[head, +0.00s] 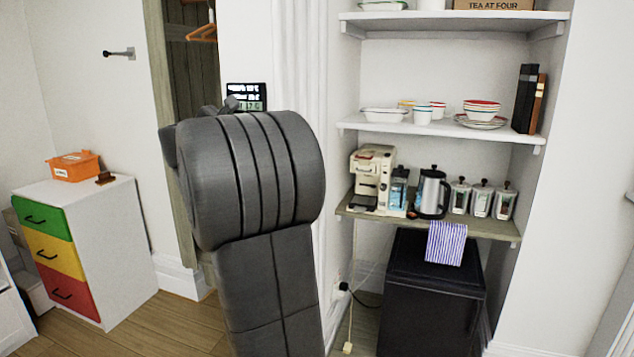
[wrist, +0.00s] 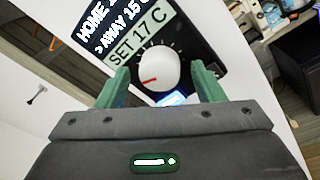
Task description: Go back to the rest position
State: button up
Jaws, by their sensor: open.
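My gripper (wrist: 161,78) is open, with its two green fingers apart in the wrist view. A wall thermostat (wrist: 118,42) fills the upper middle of that view, with a dark display reading "HOME", "AWAY 15" and "SET 17 C". Its round white knob (wrist: 158,66) has a red mark pointing left. The knob appears between the fingers with gaps on both sides; I cannot tell its depth from the fingertips. In the head view the thermostat (head: 246,92) shows just above my raised grey arm, which hides most of my gripper there.
A shelf alcove stands right, with a coffee machine (head: 373,178), a kettle (head: 432,193) and canisters on its wooden counter (head: 490,228). A black fridge (head: 430,300) is below. A drawer cabinet (head: 108,225) with an orange box (head: 75,166) stands left. Wooden floor (head: 165,325) shows between.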

jog(key=s+a+m+b, duration=0.3)
jog(key=s+b, duration=0.1)
jog(key=s, duration=0.9)
jog(key=shift+a, duration=0.15)
